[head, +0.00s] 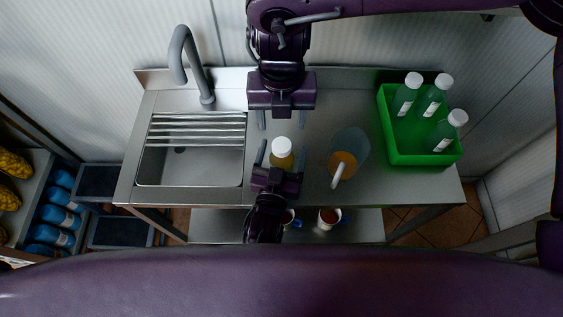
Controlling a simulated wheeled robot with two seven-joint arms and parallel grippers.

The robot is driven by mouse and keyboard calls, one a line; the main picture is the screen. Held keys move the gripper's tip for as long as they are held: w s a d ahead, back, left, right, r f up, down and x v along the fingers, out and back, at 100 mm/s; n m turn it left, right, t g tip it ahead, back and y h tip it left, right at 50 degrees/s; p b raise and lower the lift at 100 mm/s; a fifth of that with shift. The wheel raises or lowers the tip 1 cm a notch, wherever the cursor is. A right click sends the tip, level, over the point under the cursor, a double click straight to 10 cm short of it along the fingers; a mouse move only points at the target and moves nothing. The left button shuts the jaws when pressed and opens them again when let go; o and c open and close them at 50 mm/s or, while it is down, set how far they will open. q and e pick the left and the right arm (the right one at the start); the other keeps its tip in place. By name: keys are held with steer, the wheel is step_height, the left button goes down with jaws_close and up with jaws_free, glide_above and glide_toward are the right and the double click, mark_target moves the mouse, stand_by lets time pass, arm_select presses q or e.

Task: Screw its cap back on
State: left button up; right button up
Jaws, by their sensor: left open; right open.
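A bottle with yellow contents (280,161) stands upright on the steel counter, near its front edge. A white cap (281,145) sits on top of it; I cannot tell whether it is tight. My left gripper (280,154) is open, with its fingers on either side of the bottle, apart from it as far as I can tell. The gripper body hides the bottle's lower front. My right gripper (282,120) is open and empty, behind the bottle, its fingers pointing toward the front of the counter.
A sink (190,165) with a rack and a tap (190,60) is at left. A translucent blue and orange vessel with a pale handle (348,150) stands right of the bottle. A green crate (425,159) with three white-capped bottles is at right. Mugs (329,218) stand on the lower shelf.

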mark_target(282, 144)
arm_select(q)
steer(key=shift+w, duration=0.35)
steer(key=shift+c, duration=0.5)
jaws_close()
arm_select(e)
steer(key=n, duration=0.3)
steer(key=shift+n, duration=0.4)
steer(key=n, duration=0.5)
steer(key=shift+f, duration=0.1)
steer(key=shift+f, duration=3.95)
